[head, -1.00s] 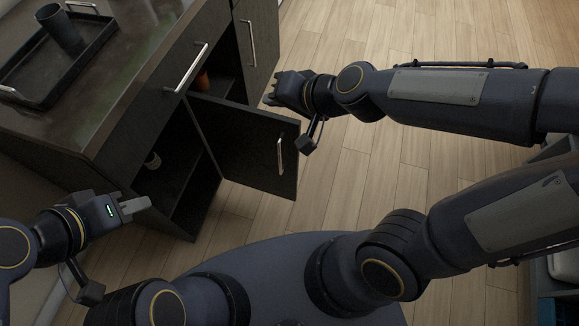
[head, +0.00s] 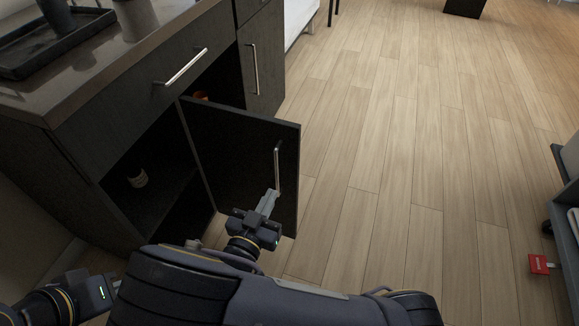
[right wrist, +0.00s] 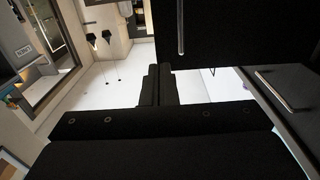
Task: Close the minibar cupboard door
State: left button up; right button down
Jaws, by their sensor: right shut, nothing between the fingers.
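The minibar cupboard door (head: 240,150) is a dark panel. It stands open, swung out from the cabinet, with a vertical silver handle (head: 277,170) near its free edge. My right gripper (head: 270,194) is shut and empty, its fingertips by the lower end of the handle; I cannot tell whether they touch. In the right wrist view, the shut fingers (right wrist: 155,84) point toward a bright area, with a dark panel (right wrist: 235,30) and a silver handle (right wrist: 181,28) above them. My left gripper (head: 112,286) is at the lower left, partly hidden, its jaws unclear.
A drawer with a silver handle (head: 182,68) is above, and another door (head: 262,65) is beyond. A dark tray (head: 55,45) is on the counter.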

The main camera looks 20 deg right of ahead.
aim_at(294, 151)
jog(key=b+x, duration=0.3)
jog(key=x, duration=0.9)
jog(key=shift+w+d+f, duration=0.1)
jog(key=shift+w+d, duration=0.25)
jog(key=shift+w, duration=0.15)
